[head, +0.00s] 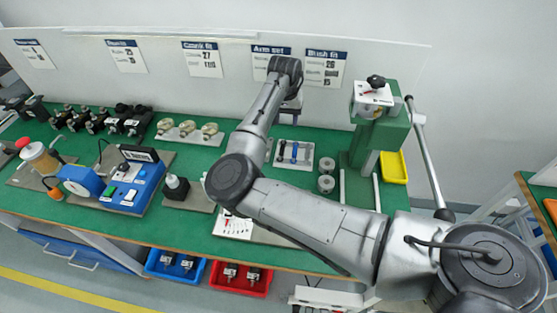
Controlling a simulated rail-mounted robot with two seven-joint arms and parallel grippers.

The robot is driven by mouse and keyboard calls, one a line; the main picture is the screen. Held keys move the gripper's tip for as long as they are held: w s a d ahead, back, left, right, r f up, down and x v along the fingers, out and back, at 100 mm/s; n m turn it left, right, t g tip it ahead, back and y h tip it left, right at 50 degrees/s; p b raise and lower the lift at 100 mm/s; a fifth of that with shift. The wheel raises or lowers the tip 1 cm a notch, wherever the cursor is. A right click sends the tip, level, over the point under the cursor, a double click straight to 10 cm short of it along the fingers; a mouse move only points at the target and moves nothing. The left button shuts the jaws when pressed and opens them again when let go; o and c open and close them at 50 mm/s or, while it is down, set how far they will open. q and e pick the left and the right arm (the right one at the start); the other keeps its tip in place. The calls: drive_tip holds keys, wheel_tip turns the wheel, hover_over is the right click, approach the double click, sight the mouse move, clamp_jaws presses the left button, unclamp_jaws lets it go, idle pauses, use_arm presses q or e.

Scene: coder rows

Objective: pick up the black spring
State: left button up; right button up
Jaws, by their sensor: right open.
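A small white tray (285,164) on the green bench holds a few thin upright-looking parts, some blue and some dark. A dark part (294,152) in it may be the black spring, but it is too small to tell. My right arm reaches across the bench from the lower right. My right gripper (291,108) is small in view, above and behind the tray and apart from it. It is open, its fingers partly hidden by the wrist. My left gripper is not in view.
A green press (365,140) with a long lever stands right of the tray, beside a yellow bin (393,167). A blue control box (130,187) and several black parts fill the left. A white panel (225,65) stands behind.

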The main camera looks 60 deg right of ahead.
drive_tip(key=b, duration=0.3)
hover_over(282, 149)
drive_tip(key=shift+y, duration=0.3)
drive_tip(key=f, duration=0.8)
drive_tip(key=shift+s+a+f, duration=0.15)
drive_tip(key=shift+a+f, duration=0.2)
drive_tip(key=shift+f, duration=0.05)
drive_tip(key=shift+d+f+b, duration=0.15)
drive_tip(key=shift+f+b, duration=0.55)
drive_tip(key=shift+f, duration=0.6)
drive_tip(key=shift+d+f+b, duration=0.15)
drive_tip(key=shift+f+b, duration=0.5)
drive_tip(key=shift+f, duration=0.65)
drive_tip(key=shift+c, duration=0.5)
drive_tip(key=c, duration=0.6)
clamp_jaws()
drive_tip(key=shift+r, duration=0.1)
